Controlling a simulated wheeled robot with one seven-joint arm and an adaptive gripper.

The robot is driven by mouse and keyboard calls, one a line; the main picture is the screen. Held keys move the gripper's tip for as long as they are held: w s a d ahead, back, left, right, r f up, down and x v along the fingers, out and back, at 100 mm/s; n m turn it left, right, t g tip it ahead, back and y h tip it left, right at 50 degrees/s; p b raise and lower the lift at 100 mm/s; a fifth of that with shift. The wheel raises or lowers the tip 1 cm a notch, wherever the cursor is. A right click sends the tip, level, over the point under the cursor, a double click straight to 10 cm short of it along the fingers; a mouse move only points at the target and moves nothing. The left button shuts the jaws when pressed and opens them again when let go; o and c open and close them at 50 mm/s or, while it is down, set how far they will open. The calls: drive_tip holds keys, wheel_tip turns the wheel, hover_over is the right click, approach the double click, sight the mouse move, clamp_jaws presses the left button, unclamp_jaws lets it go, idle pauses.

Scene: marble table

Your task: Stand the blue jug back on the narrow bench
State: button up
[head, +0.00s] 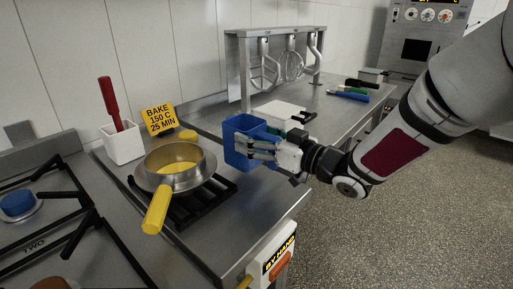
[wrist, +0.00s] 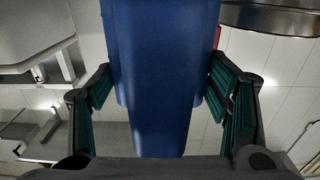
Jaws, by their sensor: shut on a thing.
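The blue jug (head: 238,152) is at the middle of the head view, looking roughly upright with its open top facing up. My gripper (head: 262,147) reaches it from the right and is shut on it. In the wrist view the jug (wrist: 160,60) fills the middle, with a narrower blue part toward me, and the fingers of my gripper (wrist: 160,98) lie on both sides. The steel bench (head: 206,238) runs below and behind. I cannot tell whether the jug's base touches it; its lower part is close to the black rack.
A steel pan (head: 188,181) with a yellow handle sits on a black rack (head: 208,208) just left of the jug. A white pot (head: 122,143), a yellow sign (head: 158,118) and a utensil stand (head: 238,70) are behind. A white box (head: 278,112) is close behind my gripper.

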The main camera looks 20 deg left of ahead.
sight(256, 164)
drive_tip(key=shift+w+a+f+b, duration=0.1)
drive_tip(key=shift+w+f+b, duration=0.1)
drive_tip(key=shift+f, duration=0.6)
drive_tip(key=shift+w+a+f+b, duration=0.1)
drive_tip(key=shift+f+b, duration=0.1)
drive_tip(key=shift+f, duration=0.6)
drive_tip(key=shift+f, duration=0.15)
drive_tip(key=o, duration=1.3)
drive_tip(key=shift+s, duration=0.1)
drive_tip(key=p+v, duration=0.1)
drive_tip(key=v, duration=1.3)
